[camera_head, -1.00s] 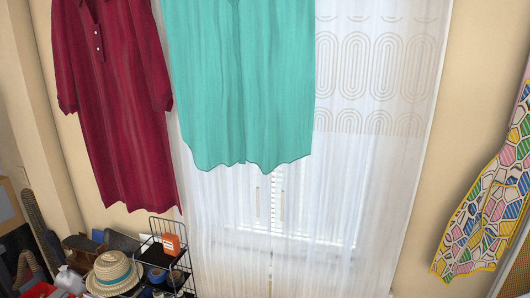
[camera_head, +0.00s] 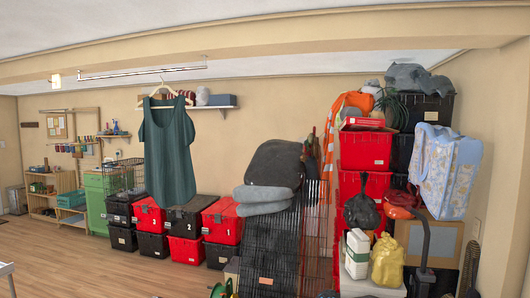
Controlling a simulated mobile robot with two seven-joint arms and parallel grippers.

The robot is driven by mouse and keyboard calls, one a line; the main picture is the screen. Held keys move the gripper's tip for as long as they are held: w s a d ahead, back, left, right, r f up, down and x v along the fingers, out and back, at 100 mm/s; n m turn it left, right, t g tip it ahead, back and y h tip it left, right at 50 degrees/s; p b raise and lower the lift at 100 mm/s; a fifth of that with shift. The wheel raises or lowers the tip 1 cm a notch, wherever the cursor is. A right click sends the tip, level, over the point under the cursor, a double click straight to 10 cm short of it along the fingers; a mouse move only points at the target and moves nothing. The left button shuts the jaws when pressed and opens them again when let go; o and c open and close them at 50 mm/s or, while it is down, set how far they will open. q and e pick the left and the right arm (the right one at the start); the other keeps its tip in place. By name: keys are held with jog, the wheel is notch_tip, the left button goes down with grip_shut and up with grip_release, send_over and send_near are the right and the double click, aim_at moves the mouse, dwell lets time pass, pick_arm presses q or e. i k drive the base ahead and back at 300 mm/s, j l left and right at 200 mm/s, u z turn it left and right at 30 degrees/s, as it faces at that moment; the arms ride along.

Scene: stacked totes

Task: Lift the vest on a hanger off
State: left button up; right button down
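A dark green garment (camera_head: 167,155), which looks like the vest, hangs in the left half of the head view. It is on a light-coloured hanger (camera_head: 162,89), with its front spread flat and its hem hanging free above the floor. The hanger is below a thin metal rail (camera_head: 142,75) near the ceiling; whether its hook sits on the rail is too small to tell. Neither of my grippers is in view.
Black and red totes (camera_head: 222,220) line the wall behind the vest. Taller stacks of red totes (camera_head: 365,150) stand at the right, with a patterned bag (camera_head: 445,170) beside them. A dark wire rack (camera_head: 275,235) stands in the middle. Wooden floor (camera_head: 70,265) is clear at the left.

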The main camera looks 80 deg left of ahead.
aim_at(167, 132)
jog(key=u, duration=3.3)
jog(key=i+j+z, duration=0.4)
jog(key=i+j, duration=0.3)
jog(key=i, duration=0.45)
jog(key=i+j+z, duration=0.45)
jog(key=i+j, duration=0.6)
jog(key=i+j+z, duration=0.1)
jog(key=j, duration=0.2)
jog(key=i+j, duration=0.2)
jog(key=i+j+z, duration=0.15)
jog(key=j, duration=0.2)
jog(key=k+j, duration=0.2)
